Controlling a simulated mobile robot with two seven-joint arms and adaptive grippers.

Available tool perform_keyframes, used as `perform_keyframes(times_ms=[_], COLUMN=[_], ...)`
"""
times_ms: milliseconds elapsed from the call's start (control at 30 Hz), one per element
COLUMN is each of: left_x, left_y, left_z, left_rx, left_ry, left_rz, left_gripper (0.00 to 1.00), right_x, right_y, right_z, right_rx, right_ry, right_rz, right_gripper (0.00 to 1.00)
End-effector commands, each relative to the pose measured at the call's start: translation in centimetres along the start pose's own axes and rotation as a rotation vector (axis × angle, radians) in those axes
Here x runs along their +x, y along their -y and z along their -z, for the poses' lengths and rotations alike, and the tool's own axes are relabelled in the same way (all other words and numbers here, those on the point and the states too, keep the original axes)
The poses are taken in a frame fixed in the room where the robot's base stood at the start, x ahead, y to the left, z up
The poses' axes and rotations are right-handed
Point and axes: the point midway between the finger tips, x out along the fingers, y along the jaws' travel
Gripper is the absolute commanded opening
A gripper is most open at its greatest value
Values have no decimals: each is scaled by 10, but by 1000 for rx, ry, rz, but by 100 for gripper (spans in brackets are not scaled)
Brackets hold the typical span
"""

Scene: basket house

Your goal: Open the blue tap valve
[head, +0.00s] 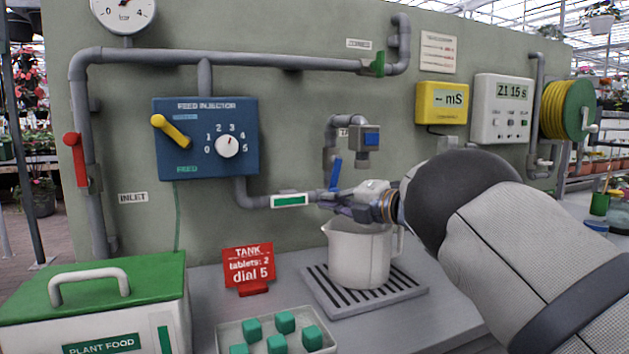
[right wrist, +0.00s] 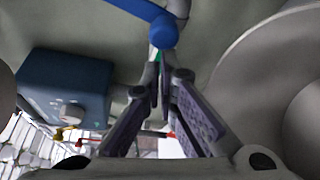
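The blue tap valve is a lever (head: 335,172) on the pipe beside the tap, upright and slightly tilted in the head view. In the right wrist view the blue lever (right wrist: 152,18) crosses the top, its rounded end just beyond my fingertips. My right gripper (head: 336,203) is just below the lever in the head view, over the jug's rim. In the wrist view its fingertips (right wrist: 163,68) are drawn together with nothing visible held. I cannot tell whether they touch the lever. My left gripper is out of view.
A white jug (head: 358,258) stands on a slotted drain tray (head: 412,287) under the tap. A blue feed injector (head: 180,140) is on the wall at left. A red sign (head: 248,264), a cube tray (head: 224,329) and a green-lidded box (head: 140,270) occupy the counter.

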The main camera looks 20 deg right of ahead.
Motion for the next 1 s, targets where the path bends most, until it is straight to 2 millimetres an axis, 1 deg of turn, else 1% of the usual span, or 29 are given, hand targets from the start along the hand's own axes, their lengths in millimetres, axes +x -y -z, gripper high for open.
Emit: perform_keyframes(times_ms=[200,400,1000], left_x=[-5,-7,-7], left_y=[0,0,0], left_z=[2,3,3], left_rx=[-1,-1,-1], left_ry=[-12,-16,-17], left_rz=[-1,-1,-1], left_gripper=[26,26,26], right_x=[-3,-5,-5], right_y=[5,8,11], right_z=[-7,-11,-12], right_rx=[-108,-164,-186], right_ry=[2,2,1], right_rz=[44,68,80], right_gripper=[0,0,0])
